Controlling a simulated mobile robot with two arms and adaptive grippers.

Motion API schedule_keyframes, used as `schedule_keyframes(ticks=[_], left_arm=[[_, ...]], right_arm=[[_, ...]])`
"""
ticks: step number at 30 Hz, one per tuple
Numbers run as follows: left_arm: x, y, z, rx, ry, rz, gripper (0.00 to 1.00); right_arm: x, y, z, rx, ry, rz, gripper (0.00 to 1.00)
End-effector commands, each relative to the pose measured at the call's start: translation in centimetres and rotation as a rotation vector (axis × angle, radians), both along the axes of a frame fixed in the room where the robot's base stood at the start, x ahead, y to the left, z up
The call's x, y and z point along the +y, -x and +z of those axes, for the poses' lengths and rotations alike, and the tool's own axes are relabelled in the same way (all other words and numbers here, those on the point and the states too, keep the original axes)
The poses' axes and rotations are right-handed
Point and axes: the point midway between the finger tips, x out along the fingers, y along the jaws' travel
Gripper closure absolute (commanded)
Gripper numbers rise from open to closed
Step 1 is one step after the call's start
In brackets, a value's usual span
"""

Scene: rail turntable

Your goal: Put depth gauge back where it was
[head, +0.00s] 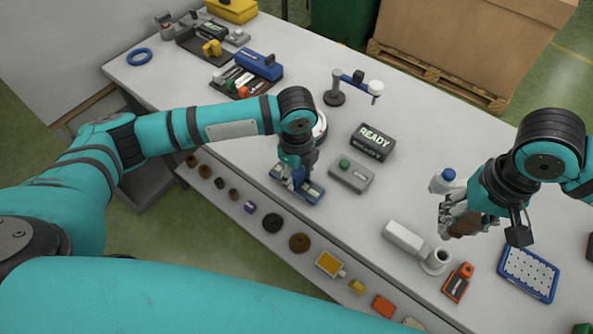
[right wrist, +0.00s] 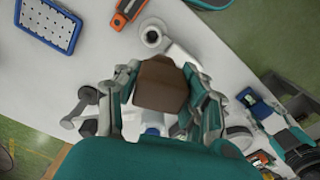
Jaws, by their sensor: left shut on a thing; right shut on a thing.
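My left gripper (head: 295,177) is low over a blue tray (head: 314,194) near the front edge of the bench. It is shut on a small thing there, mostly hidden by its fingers. My right gripper (head: 462,215) is shut on a brown block (head: 466,224), held over the right part of the bench. In the right wrist view the brown block (right wrist: 160,86) sits between the fingers. I cannot tell for sure which thing is the depth gauge; the piece in my left gripper is too covered to name.
A black READY sign (head: 373,141) and a grey box with a green button (head: 351,174) stand right of my left gripper. A blue-capped bottle (head: 442,181), a white fixture (head: 405,238), an orange tool (head: 458,282) and a blue perforated tray (head: 527,272) are near my right gripper.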

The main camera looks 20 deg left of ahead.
Motion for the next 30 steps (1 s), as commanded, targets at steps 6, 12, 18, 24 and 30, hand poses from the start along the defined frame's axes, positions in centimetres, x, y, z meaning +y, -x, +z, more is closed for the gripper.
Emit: schedule_keyframes(ticks=[6,12,18,24,30], left_arm=[[-0.1,0.0,0.0,-0.002,0.002,0.000,0.88],[-0.1,0.0,-0.3,-0.001,0.001,0.000,0.50],[-0.1,0.0,-0.2,-0.001,0.001,0.000,0.39],[-0.1,0.0,0.0,-0.002,0.001,0.000,0.39],[-0.1,-0.1,2.6,-0.007,0.002,-0.001,0.39]], right_arm=[[0.0,0.0,0.0,-0.001,0.000,0.000,0.97],[0.0,0.0,0.0,-0.001,0.000,0.000,0.97],[0.0,0.0,0.0,-0.001,0.000,0.000,0.97],[0.0,0.0,0.0,-0.001,0.000,0.000,0.97],[0.0,0.0,-0.6,-0.001,0.000,0.000,0.97]])
